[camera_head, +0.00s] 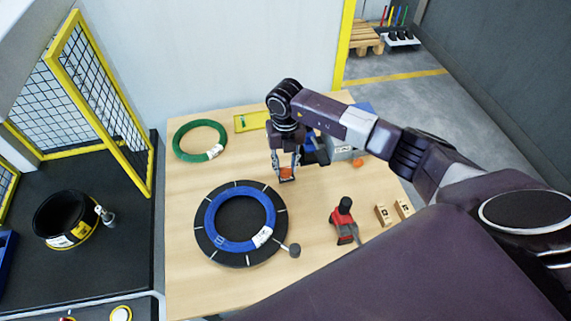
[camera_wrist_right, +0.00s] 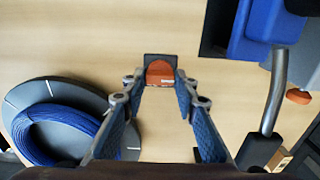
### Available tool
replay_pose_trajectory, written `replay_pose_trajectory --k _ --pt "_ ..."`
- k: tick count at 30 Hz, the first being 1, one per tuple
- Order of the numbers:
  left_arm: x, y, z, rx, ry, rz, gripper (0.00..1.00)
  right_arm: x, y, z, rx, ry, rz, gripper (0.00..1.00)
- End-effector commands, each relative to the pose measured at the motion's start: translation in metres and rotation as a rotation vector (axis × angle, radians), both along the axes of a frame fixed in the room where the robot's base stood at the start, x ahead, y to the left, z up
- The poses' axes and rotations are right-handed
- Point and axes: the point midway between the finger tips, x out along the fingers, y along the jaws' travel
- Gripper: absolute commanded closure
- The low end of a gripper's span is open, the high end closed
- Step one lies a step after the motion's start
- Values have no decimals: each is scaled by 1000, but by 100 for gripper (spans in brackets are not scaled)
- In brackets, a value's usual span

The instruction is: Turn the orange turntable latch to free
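The orange latch (camera_head: 287,172) is a small block on a dark base on the table, behind and right of the black turntable (camera_head: 268,252). A blue coil (camera_head: 212,222) lies on the turntable. My right gripper (camera_head: 286,168) points down at the latch. In the right wrist view, the latch (camera_wrist_right: 160,73) shows between the tips of my right gripper (camera_wrist_right: 160,80), with a narrow gap on each side. The fingers are open; whether they touch the latch cannot be told. My left gripper is not in view.
A grey machine with an orange knob (camera_head: 358,162) stands right of my gripper. A red tool with a black knob (camera_head: 344,220) and wooden blocks (camera_head: 383,214) sit at the right. A green coil (camera_head: 178,139) lies back left. The table's front left is clear.

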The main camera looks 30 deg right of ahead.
Motion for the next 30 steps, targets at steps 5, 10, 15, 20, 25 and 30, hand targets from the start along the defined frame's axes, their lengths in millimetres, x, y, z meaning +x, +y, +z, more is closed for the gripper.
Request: replay_pose_trajectory --k 5,10,15,20,25,30 --pt "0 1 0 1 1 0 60 0 0 0 0 -1 0 97" --pt "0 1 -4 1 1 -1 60 1 0 0 0 -2 22 97" --pt "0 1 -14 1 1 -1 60 1 -1 -2 -1 -2 88 97" --pt "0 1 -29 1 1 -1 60 1 -1 -3 -2 -4 201 97" --pt "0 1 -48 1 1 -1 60 2 -1 -4 -2 -5 355 97" --pt "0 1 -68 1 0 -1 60 2 -1 -4 -2 -6 517 97"
